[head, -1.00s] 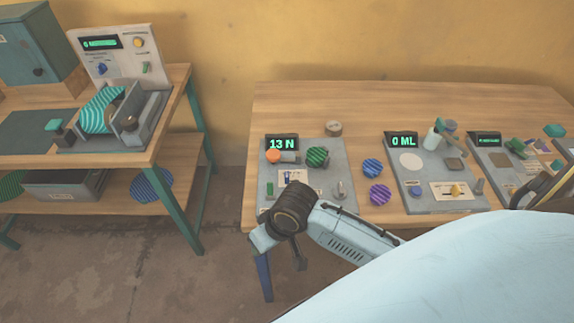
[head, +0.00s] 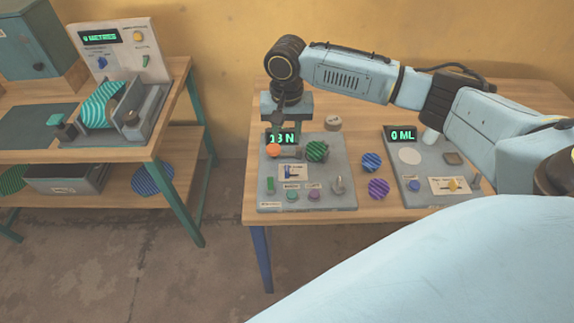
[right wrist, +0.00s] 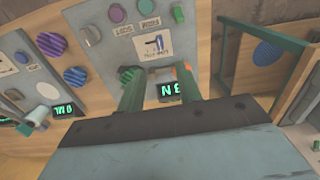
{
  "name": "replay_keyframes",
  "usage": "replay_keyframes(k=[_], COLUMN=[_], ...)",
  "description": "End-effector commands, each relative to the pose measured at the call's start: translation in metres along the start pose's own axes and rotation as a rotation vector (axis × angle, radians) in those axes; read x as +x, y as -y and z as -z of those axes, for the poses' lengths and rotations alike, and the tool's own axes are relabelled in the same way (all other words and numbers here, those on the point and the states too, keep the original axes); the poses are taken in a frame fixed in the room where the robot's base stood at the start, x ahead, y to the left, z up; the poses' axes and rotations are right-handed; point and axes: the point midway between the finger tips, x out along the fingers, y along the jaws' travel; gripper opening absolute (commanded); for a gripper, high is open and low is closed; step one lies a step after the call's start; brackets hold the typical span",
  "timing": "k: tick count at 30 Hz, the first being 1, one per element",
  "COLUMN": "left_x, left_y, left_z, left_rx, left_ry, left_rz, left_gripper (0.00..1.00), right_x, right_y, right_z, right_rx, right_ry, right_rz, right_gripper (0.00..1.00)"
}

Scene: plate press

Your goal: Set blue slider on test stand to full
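The test stand is a grey panel (head: 330,196) on the right-hand table, with a green-lit display (head: 283,138) reading 13 N. My right gripper (head: 288,128) hangs above the back edge of the panel, over the display and behind the slider. In the right wrist view its two fingers (right wrist: 160,82) are apart with nothing between them, and the slider lies beyond their tips. My left gripper is not in view.
An orange knob (head: 273,151) and a green striped knob (head: 317,151) stand near the fingers. A green switch (head: 270,185), a grey lever (head: 338,185) and buttons lie in front. Striped discs (head: 371,162) separate the panel from the 0 ML panel (head: 440,198).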

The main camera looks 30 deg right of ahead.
Motion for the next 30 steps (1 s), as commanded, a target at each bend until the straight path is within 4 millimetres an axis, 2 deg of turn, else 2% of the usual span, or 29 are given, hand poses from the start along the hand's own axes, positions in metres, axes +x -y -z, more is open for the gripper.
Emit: replay_keyframes(k=[5,15,21,25,30], left_x=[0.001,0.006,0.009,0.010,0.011], left_y=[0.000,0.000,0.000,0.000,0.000], left_z=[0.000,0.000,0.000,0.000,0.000], left_rx=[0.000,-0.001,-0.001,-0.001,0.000], left_ry=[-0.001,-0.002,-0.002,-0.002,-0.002], left_rz=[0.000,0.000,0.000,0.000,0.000], left_gripper=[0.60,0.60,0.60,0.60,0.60], right_x=[0.016,0.086,0.118,0.128,0.132], right_y=[-0.002,-0.002,-0.001,-0.001,-0.002], right_z=[0.001,0.001,0.001,0.001,0.001], right_rx=[0.013,0.011,0.009,0.009,0.009], right_ry=[0.004,0.002,0.001,0.001,0.000], right_rz=[-0.004,-0.004,-0.003,-0.002,-0.002], right_gripper=[0.35,0.35,0.35,0.35,0.35])
